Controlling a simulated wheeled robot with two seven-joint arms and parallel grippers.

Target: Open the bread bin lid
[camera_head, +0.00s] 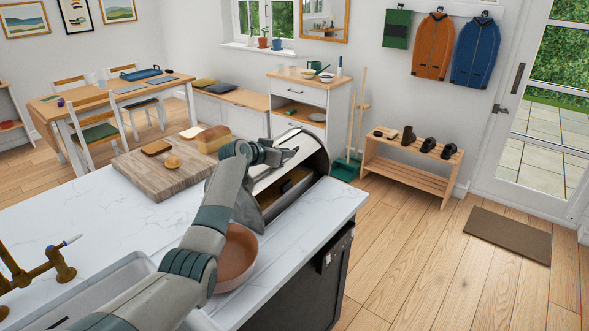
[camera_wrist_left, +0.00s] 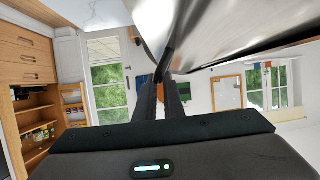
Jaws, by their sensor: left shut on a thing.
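The bread bin (camera_head: 250,212) stands near the far right end of the white worktop, with a dark grey end wall facing me. Its shiny metal lid (camera_head: 316,152) is partly raised. Under it a gap shows the dark inside with something brown in it. My left gripper (camera_head: 290,155) is at the lid, its arm reaching across the worktop from below. In the left wrist view, the two dark fingers (camera_wrist_left: 165,80) are close together at the lid's edge, and the metal lid (camera_wrist_left: 215,28) fills the upper right. The exact grip point is partly hidden. My right gripper is in neither view.
A wooden board (camera_head: 160,175) with bread pieces and a loaf (camera_head: 212,138) lies left of the bin. A brown bowl (camera_head: 236,258) sits right beside my left arm, near the worktop's front edge. A brass tap (camera_head: 40,265) stands at the left by the sink.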

